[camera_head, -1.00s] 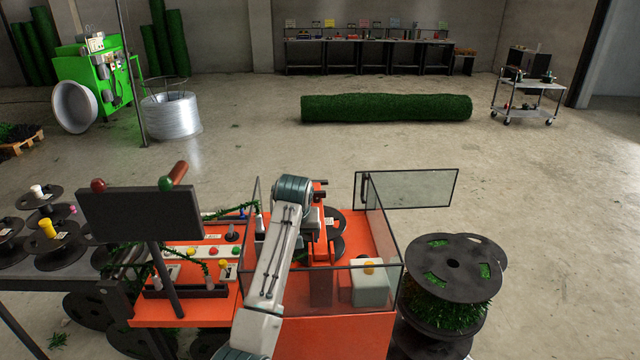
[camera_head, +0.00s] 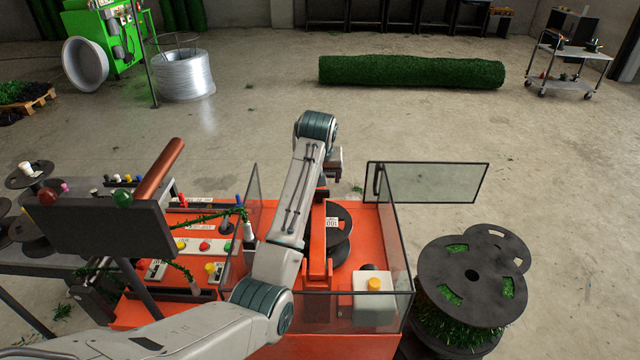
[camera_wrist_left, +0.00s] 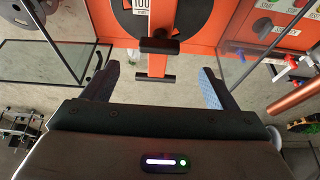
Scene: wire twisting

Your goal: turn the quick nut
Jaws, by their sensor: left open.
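My left gripper (camera_wrist_left: 158,82) is open in the left wrist view, its fingers apart with nothing between them. Beyond them is the orange arm (camera_wrist_left: 157,62) of the machine, with a black crosspiece (camera_wrist_left: 160,45), which may be the quick nut; I cannot tell for sure. A second short black bar lies lower on it. The black spool (camera_wrist_left: 188,15) with a "100" label is behind the orange arm. In the head view the spool (camera_head: 341,245) sits on the orange machine, and my left gripper (camera_head: 326,172) is mostly hidden by its wrist. My right gripper is not in view.
Clear guard panels with dark frames (camera_head: 399,235) enclose the machine's right and front; a glass door (camera_head: 435,182) stands open at right. A white box with a yellow button (camera_head: 374,284) sits inside. A screen (camera_head: 105,228) is at left, stacked spools (camera_head: 472,278) at right.

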